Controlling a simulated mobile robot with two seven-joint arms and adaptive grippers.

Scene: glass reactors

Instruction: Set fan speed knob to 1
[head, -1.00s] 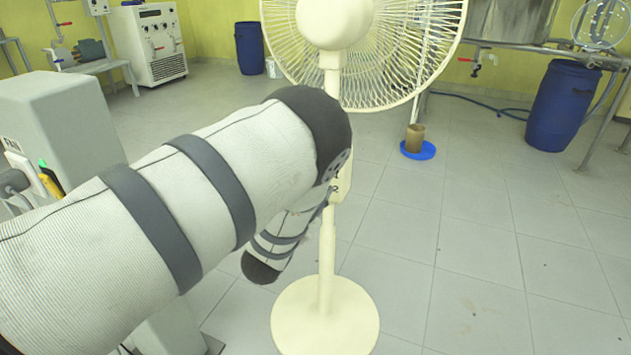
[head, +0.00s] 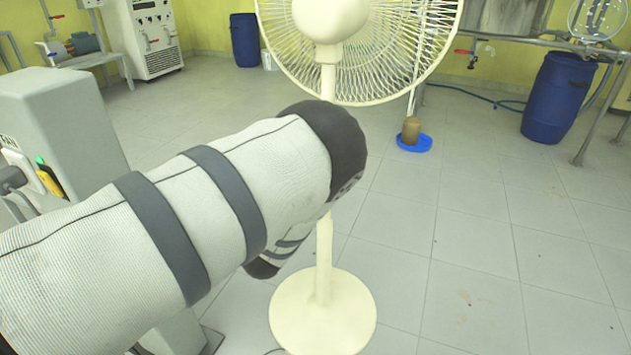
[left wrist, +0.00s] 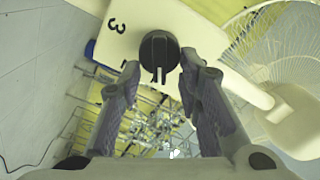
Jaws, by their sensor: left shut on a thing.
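The cream pedestal fan (head: 323,240) stands on the floor in the head view, its cage at the top. My left arm crosses in front of its pole and hides the control box and my left gripper there. In the left wrist view, the black fan speed knob (left wrist: 158,52) sits on the cream control box (left wrist: 187,28). A black "3" (left wrist: 117,27) is printed to the left of the knob. My left gripper (left wrist: 159,64) has one finger on each side of the knob and is shut on it. Other markings are not visible. My right gripper is not in view.
A grey cabinet (head: 55,125) with plugs and cables stands at the left. A blue barrel (head: 558,97) stands beside a metal frame at the right. A blue dish (head: 414,143) with a brown object lies behind the fan. The tiled floor at the right is clear.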

